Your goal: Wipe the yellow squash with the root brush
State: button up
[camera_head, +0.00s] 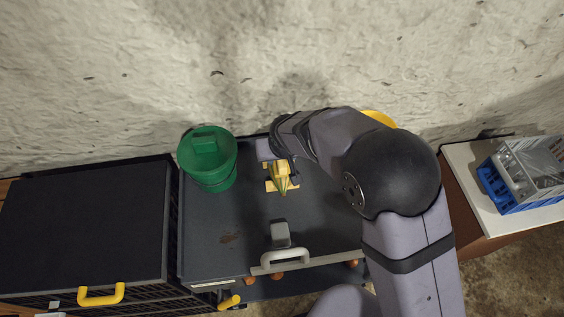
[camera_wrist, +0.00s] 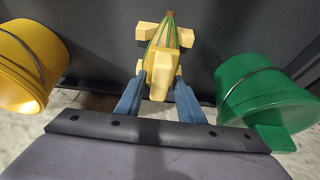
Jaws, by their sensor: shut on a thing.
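The yellow squash (camera_head: 280,183), striped with green, lies on a pale wooden stand (camera_head: 269,186) on the dark cart top. In the wrist view the striped squash (camera_wrist: 167,36) rests between the blocks of the stand (camera_wrist: 148,31). My gripper (camera_wrist: 159,84) has its blue fingers on both sides of a pale yellow, blocky piece, which looks like the root brush (camera_wrist: 160,72). This piece is at the squash's near end and overlaps it in view; I cannot tell whether they touch. Any bristles are hidden. In the head view my arm hides much of the gripper.
A green bucket (camera_head: 208,172) stands left of the squash. A yellow bucket (camera_wrist: 30,65) is on the other side, mostly behind my arm in the head view. A grey block (camera_head: 280,234) is near the cart's white handle (camera_head: 286,257). A blue crate (camera_head: 493,187) stands far right.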

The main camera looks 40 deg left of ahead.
aim_at(283, 173)
jog(key=shift+w+a+p, duration=0.85)
jog(key=shift+w+a, duration=1.2)
jog(key=shift+s+d+f+b, duration=0.2)
jog(key=shift+s+d+b, duration=1.35)
jog(key=shift+s+d, duration=1.45)
jog(key=shift+s+d+f+b, duration=0.3)
jog(key=shift+s+d+b, duration=0.05)
jog(key=shift+s+d, duration=0.2)
jog(key=shift+w+a+r+p, duration=0.5)
jog(key=shift+w+a+p, duration=0.05)
jog(key=shift+w+a, duration=0.15)
jog(key=shift+c, duration=0.5)
jog(key=shift+w+a+p, duration=1.1)
jog(key=shift+w+a, duration=1.75)
jog(key=shift+s+d+f+b, duration=0.15)
jog(key=shift+s+d+b, duration=1.25)
jog(key=shift+s+d, duration=1.3)
jog(key=shift+s+d+f+b, duration=0.45)
jog(key=shift+s+d, duration=0.35)
jog(key=shift+d, duration=0.05)
notch_tip(283, 173, up, 8)
jog(key=p, duration=0.3)
jog(key=shift+w+a+f, duration=0.1)
jog(key=shift+a+f, duration=0.05)
jog(key=shift+f, duration=0.05)
notch_tip(283, 173, up, 4)
jog(key=p, duration=0.2)
jog(key=shift+f+p, duration=0.25)
jog(key=shift+p, duration=0.15)
